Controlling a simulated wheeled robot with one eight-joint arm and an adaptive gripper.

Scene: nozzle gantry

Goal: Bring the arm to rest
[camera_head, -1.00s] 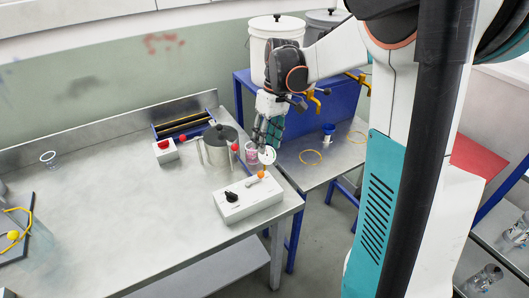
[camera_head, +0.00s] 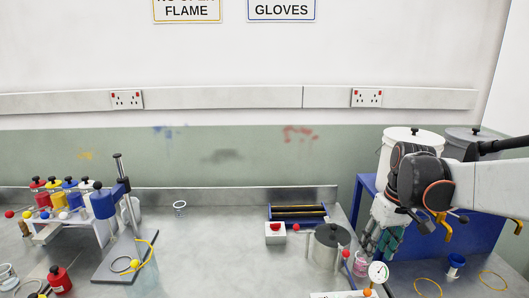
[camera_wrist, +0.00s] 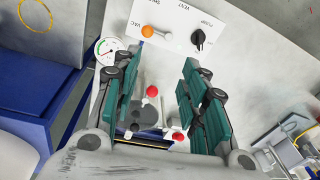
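My gripper (camera_head: 376,240) hangs at the right end of the metal bench in the head view, above and beside a steel pot (camera_head: 328,250) with a black-knobbed lid. In the wrist view my gripper (camera_wrist: 160,95) has its teal finger pads wide apart with nothing between them. Through the gap I see the pot's dark lid (camera_wrist: 144,117) and a red ball knob (camera_wrist: 152,91). My arm (camera_head: 490,188) reaches in from the right. A pink-tinted clear cup (camera_head: 361,262) stands just below the fingers in the head view; whether they touch it I cannot tell.
A gauge (camera_head: 378,272) stands near the cup. A white control box (camera_wrist: 185,22) with a black knob and orange ball is close by. A nozzle stand (camera_head: 122,235) and colored bottles (camera_head: 55,190) are at left. The bench's middle is clear.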

